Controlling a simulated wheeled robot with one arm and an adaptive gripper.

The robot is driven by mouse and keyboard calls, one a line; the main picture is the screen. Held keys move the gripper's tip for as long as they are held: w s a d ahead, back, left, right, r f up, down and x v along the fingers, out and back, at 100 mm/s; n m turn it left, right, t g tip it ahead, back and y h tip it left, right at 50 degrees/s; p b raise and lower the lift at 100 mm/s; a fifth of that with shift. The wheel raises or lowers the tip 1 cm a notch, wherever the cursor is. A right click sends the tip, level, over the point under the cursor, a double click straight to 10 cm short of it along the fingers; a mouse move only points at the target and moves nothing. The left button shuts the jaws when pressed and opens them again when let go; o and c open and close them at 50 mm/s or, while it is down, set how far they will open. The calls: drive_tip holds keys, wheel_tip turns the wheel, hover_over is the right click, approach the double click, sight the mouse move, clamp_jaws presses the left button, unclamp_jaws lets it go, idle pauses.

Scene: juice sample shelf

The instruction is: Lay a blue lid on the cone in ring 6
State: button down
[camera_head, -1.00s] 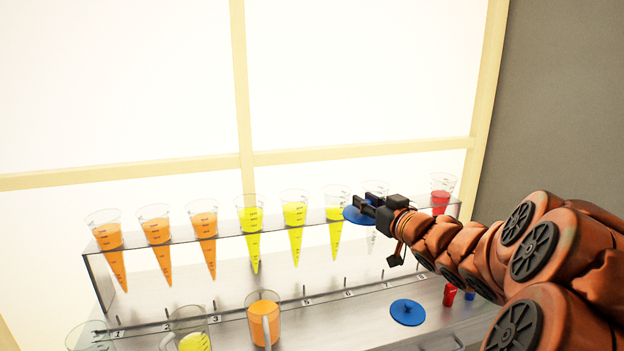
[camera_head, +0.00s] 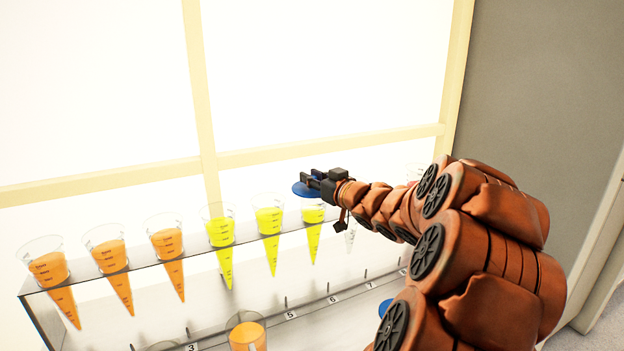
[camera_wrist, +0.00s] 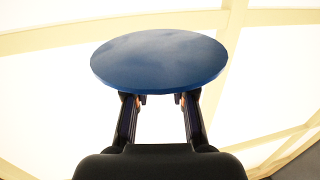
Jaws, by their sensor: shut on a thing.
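My gripper (camera_head: 318,182) is shut on a blue lid (camera_head: 302,190), held at its edge of the rack's row. In the wrist view the flat blue disc (camera_wrist: 160,60) sits across the tips of my gripper (camera_wrist: 160,98), its grip part hidden beneath. The cone in ring 6 (camera_head: 313,232), the rightmost yellow-filled one, stands upright in the rack. The lid appears just above its rim and a little left; I cannot tell the depth or gap between them.
Other yellow and orange cones (camera_head: 165,245) line the rack (camera_head: 140,262) to the left. A clear cone (camera_head: 350,237) stands right of ring 6, partly behind my arm. A mug of orange juice (camera_head: 246,332) and another blue lid (camera_head: 385,308), mostly hidden, are below.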

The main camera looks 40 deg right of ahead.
drive_tip(key=w+d, duration=0.4)
drive_tip(key=w+d+p, duration=0.1)
drive_tip(key=w+d, duration=0.1)
drive_tip(key=shift+f, duration=0.35)
drive_tip(key=shift+d+f, duration=0.1)
drive_tip(key=shift+f, duration=1.75)
drive_tip(key=c, duration=1)
unclamp_jaws()
drive_tip(key=shift+f, duration=0.1)
drive_tip(key=shift+r, duration=0.2)
drive_tip(key=s, duration=0.4)
drive_tip(key=s+a, duration=0.1)
drive_tip(key=s, duration=0.3)
drive_tip(key=s+b, duration=0.1)
drive_tip(key=s, duration=0.2)
drive_tip(key=shift+s+a+r, duration=0.25)
drive_tip(key=shift+s+a, duration=0.1)
drive_tip(key=shift+s, duration=0.05)
